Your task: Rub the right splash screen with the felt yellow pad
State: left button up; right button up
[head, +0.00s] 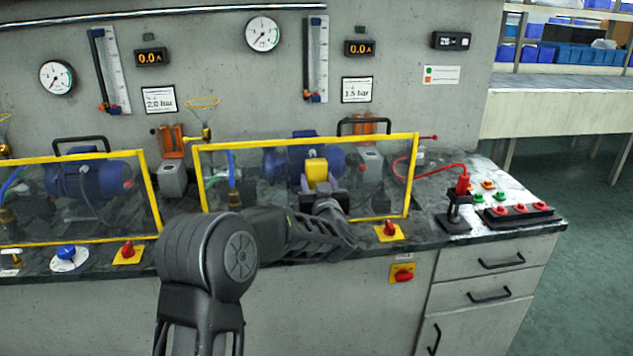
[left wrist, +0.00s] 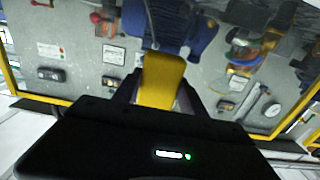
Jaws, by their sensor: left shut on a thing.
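The right splash screen (head: 304,139) is a clear pane in a yellow frame, standing upright on the bench in front of a blue pump (head: 278,163). My left gripper (head: 318,190) is shut on the yellow pad (head: 317,170) and holds it upright at the middle of the pane. In the left wrist view the pad (left wrist: 162,80) sits between the fingers, with the screen's yellow frame (left wrist: 14,85) to the side. The pad looks close to or against the pane; I cannot tell if it touches. My right gripper is not in view.
A left screen (head: 150,190) stands beside it. Red knobs on yellow plates (head: 388,231) sit along the bench front edge. A black stand with a red plug and cable (head: 462,184) is at right, beside a block of red buttons (head: 518,212). Gauges hang on the back wall.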

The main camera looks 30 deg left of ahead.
aim_at(272, 178)
pick_arm(q)
jog(key=shift+a+r, duration=0.1)
jog(key=shift+s+a, duration=0.25)
jog(key=shift+a, duration=0.15)
jog(key=shift+s+a+b, duration=0.55)
jog(key=shift+s+a, duration=0.35)
jog(key=shift+a, duration=0.2)
jog(key=shift+a, duration=0.1)
jog(key=shift+s+a+b, duration=0.6)
jog(key=shift+s+a, duration=0.6)
jog(key=shift+a, duration=0.05)
jog(key=shift+s+a+b, duration=0.25)
jog(key=shift+s+a, duration=0.05)
jog(key=shift+a, duration=0.2)
jog(key=shift+s+a+b, duration=0.25)
jog(key=shift+s+a, duration=0.05)
jog(key=shift+a, duration=0.2)
jog(key=shift+s+a, duration=0.4)
jog(key=shift+a, duration=0.1)
